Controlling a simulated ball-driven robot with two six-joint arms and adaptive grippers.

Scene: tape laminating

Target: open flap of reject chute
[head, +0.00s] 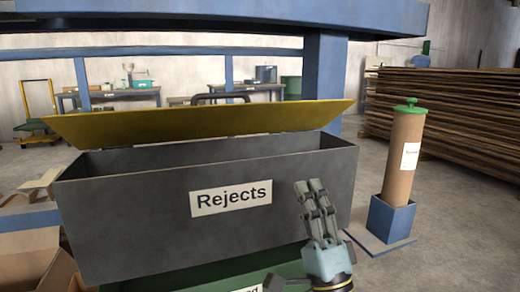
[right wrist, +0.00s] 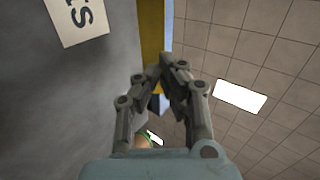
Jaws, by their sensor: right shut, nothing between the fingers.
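The reject chute is a dark grey box (head: 140,215) with a white "Rejects" label (head: 231,197) on its front. Its yellow flap (head: 200,122) is raised and leans back above the box, and a dark opening shows below it. My right gripper (head: 309,184) is in front of the box's right part, pointing up, with its fingers together and empty. In the right wrist view the fingertips (right wrist: 165,76) meet beside the grey front wall (right wrist: 50,100). A yellow strip of the flap (right wrist: 152,35) shows beyond them. My left gripper is not in view.
A green bin (head: 205,274) is below the box. A brown tube with a green cap (head: 403,150) stands in a blue holder (head: 391,217) at the right. Cardboard boxes (head: 30,255) are at the lower left. A blue beam and post (head: 323,75) frame the back.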

